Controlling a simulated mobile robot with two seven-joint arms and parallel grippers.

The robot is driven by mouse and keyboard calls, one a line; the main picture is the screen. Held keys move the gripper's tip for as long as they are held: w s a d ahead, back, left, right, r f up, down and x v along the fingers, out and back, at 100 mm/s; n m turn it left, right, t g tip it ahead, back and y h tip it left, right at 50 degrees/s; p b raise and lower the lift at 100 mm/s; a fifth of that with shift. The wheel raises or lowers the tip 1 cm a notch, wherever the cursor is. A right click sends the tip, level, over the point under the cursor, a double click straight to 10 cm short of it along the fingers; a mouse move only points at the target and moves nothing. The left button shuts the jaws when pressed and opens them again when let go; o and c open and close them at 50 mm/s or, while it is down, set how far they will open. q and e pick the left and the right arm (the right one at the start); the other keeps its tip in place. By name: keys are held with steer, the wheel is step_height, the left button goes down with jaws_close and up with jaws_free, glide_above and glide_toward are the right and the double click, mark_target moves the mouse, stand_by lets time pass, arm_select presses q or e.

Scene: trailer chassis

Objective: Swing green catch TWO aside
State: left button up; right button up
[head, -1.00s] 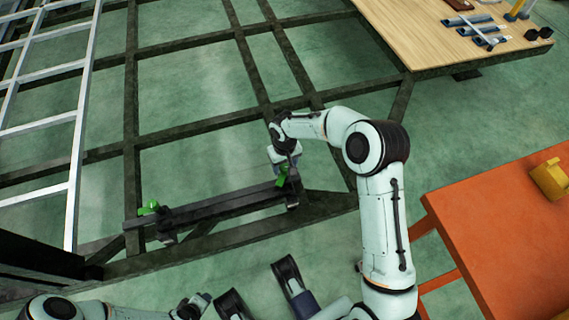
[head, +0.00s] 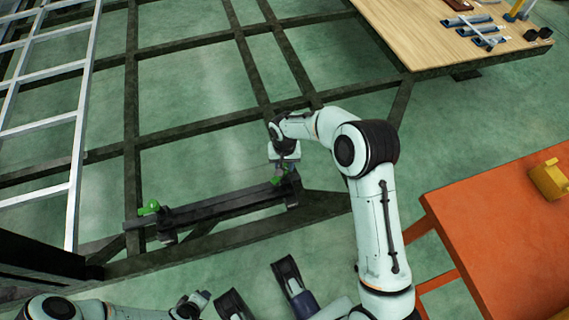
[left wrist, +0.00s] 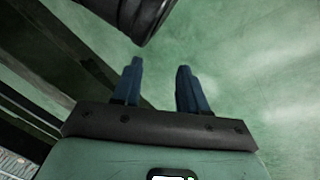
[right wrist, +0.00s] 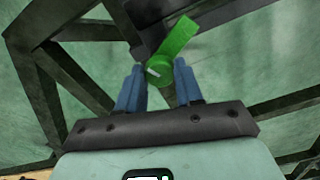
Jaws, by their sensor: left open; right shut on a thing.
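A green catch (head: 279,180) sits at the right end of a dark bar (head: 215,208) on the chassis. In the right wrist view this catch (right wrist: 180,38) has a round hub and a flat lever pointing up and right. My right gripper (right wrist: 159,70) is shut on the hub, one finger on each side. Another green catch (head: 149,208) sits at the bar's left end, untouched. No number is readable on either catch. My left gripper (left wrist: 158,75) is open and empty, near the bottom of the head view and away from both catches.
Dark chassis beams (head: 190,133) surround the bar, with green floor between them. An orange table (head: 490,240) with a yellow object (head: 550,180) is at right. A wooden bench (head: 420,40) with tools stands at the upper right. A pale ladder-like frame (head: 75,120) is at left.

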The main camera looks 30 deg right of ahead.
steer(key=m, duration=0.2)
steer(key=shift+r+m, duration=0.1)
steer(key=shift+m, duration=0.2)
arm_select(q)
steer(key=shift+s+d+r+p, duration=0.25)
steer(key=shift+r+p, duration=0.1)
steer(key=shift+r, duration=0.15)
steer(key=shift+s+d+r+p, duration=0.1)
steer(key=shift+d+r+p, duration=0.15)
steer(key=shift+r, duration=0.2)
arm_select(e)
steer(key=shift+m, duration=1.6)
steer(key=o, duration=1)
arm_select(q)
steer(key=shift+s+r, duration=0.1)
arm_select(e)
steer(key=shift+o, duration=0.2)
arm_select(q)
steer(key=s+d+r+g+h+p, duration=0.1)
steer(key=s+d+r+p, duration=0.1)
steer(key=s, duration=0.3)
steer(key=shift+d+r+m+g+p, duration=0.3)
steer(key=shift+r+g+p, duration=0.1)
steer(key=shift+r+p, duration=0.35)
arm_select(e)
step_height(320, 180, up, 13)
steer(key=shift+r, duration=0.15)
